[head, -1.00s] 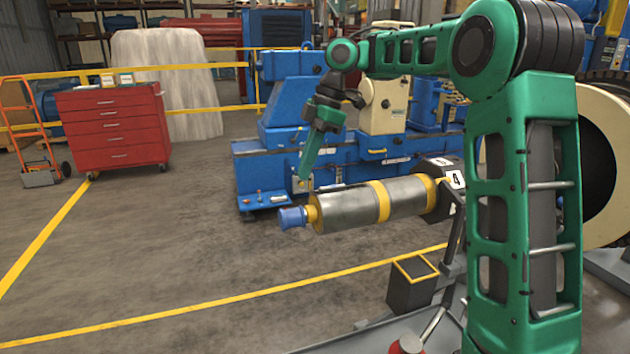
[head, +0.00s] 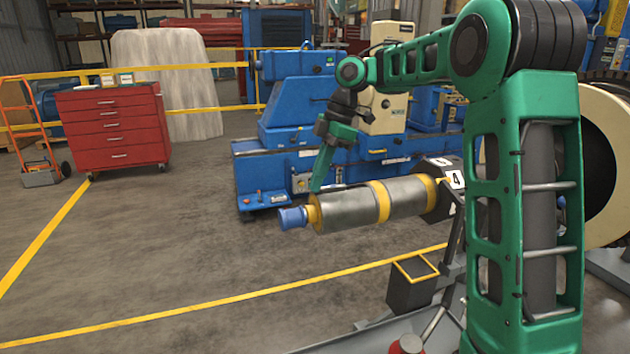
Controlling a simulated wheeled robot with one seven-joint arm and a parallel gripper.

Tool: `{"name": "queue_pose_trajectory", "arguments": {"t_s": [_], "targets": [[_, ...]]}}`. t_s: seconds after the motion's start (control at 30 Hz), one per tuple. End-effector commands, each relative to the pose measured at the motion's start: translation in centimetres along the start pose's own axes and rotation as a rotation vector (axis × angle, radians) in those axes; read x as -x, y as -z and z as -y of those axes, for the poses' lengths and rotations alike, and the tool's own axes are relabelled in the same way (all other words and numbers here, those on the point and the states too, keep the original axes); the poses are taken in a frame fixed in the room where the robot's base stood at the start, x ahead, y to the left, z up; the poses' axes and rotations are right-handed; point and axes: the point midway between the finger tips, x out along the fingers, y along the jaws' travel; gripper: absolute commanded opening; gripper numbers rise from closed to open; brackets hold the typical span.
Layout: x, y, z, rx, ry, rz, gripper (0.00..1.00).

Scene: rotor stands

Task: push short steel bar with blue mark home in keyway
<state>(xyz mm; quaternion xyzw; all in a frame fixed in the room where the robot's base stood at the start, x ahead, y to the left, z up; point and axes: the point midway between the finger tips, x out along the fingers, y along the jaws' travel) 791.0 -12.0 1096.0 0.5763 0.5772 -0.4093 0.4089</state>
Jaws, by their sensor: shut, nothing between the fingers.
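The steel rotor (head: 345,211) lies level, with yellow bands around it and a blue shaft end (head: 291,218) at its left. Its right end meets a dark stand marked 4 (head: 456,180). My gripper (head: 316,189) is shut and points down, its tips at or just above the upper left edge of the rotor. Whether the tips touch it I cannot tell. The short steel bar with the blue mark and the keyway cannot be made out in this view.
A dark bin with a yellow rim (head: 414,268) stands below the rotor. A blue machine (head: 300,150) stands behind my gripper. A red tool cabinet (head: 115,130) is at the far left. The floor left of the rotor is clear.

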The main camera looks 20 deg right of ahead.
Motion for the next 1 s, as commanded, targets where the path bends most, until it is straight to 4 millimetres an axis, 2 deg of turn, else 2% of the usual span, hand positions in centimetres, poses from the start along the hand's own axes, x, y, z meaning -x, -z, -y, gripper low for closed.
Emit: {"name": "queue_pose_trajectory", "arguments": {"t_s": [0.27, 0.5, 0.63, 1.0], "targets": [[0.1, -0.3, 0.0, -0.002, -0.001, 0.0, 0.0], [1.4, -4.2, -0.1, -0.005, -0.001, 0.0, 0.0], [2.0, -5.7, -0.1, -0.003, -0.001, 0.0, 0.0], [2.2, -6.5, 0.0, -0.005, 0.0, 0.002, 0.0]]}}
